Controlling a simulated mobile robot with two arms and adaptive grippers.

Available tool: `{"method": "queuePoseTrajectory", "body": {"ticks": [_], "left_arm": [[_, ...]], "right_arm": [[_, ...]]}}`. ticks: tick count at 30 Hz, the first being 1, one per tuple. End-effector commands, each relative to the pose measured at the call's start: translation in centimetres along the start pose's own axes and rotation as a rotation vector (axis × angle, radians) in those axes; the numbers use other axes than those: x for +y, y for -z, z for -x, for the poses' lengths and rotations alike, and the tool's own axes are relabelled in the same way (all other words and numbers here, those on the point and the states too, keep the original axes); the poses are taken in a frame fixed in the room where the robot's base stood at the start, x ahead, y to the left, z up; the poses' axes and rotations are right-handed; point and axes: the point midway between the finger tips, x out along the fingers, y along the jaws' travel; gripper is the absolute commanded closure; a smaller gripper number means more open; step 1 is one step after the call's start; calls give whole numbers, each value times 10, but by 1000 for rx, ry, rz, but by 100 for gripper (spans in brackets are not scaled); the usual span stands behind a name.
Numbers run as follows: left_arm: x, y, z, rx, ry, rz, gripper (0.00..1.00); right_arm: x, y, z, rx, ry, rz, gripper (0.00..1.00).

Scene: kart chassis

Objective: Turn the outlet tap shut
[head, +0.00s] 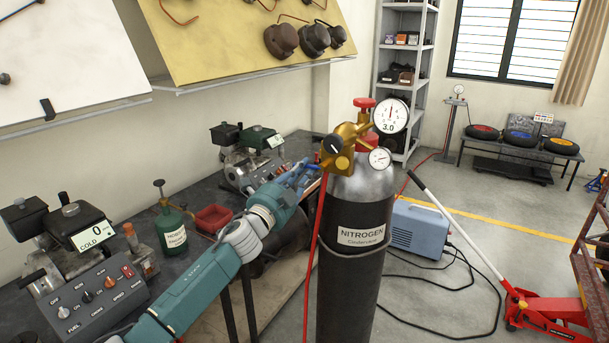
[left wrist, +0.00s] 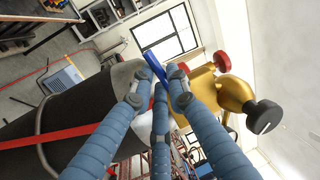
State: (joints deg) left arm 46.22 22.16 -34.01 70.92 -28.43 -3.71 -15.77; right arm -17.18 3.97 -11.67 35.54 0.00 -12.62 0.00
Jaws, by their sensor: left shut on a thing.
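The nitrogen cylinder (head: 350,250) stands upright with a brass regulator (head: 345,135) on top. The regulator has a black knob, also in the left wrist view (left wrist: 265,117), and two round gauges; the larger one (head: 390,115) is marked 3.0. My left gripper (head: 306,172) is at the left side of the regulator. In the left wrist view its fingers (left wrist: 163,88) are shut on the blue lever (left wrist: 153,65) of the outlet tap, whose end sticks out beyond the fingertips. The tap's body is mostly hidden behind the fingers. My right gripper is not in view.
A red hose (head: 315,250) hangs down the cylinder's left side. A dark workbench with a control panel (head: 90,300) and a green bottle (head: 171,228) is at the left. A blue-grey box (head: 420,230) and a red floor jack (head: 545,310) are on the floor at right.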

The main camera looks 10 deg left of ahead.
Motion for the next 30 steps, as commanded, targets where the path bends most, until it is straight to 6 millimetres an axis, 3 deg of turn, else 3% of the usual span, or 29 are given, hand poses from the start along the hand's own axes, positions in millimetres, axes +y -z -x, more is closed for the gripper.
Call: {"method": "queuePoseTrajectory", "body": {"ticks": [9,23,24,25,30], "left_arm": [[-4,0,-1,20,-1,-98,100],[-4,0,-1,23,-1,-109,100],[-4,0,-1,23,-2,-109,83],[-4,0,-1,23,-2,-109,77],[-4,0,-1,23,-1,-108,77]], "right_arm": [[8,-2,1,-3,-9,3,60],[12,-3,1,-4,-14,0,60],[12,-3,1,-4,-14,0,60],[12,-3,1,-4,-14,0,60],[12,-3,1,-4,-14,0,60]]}}
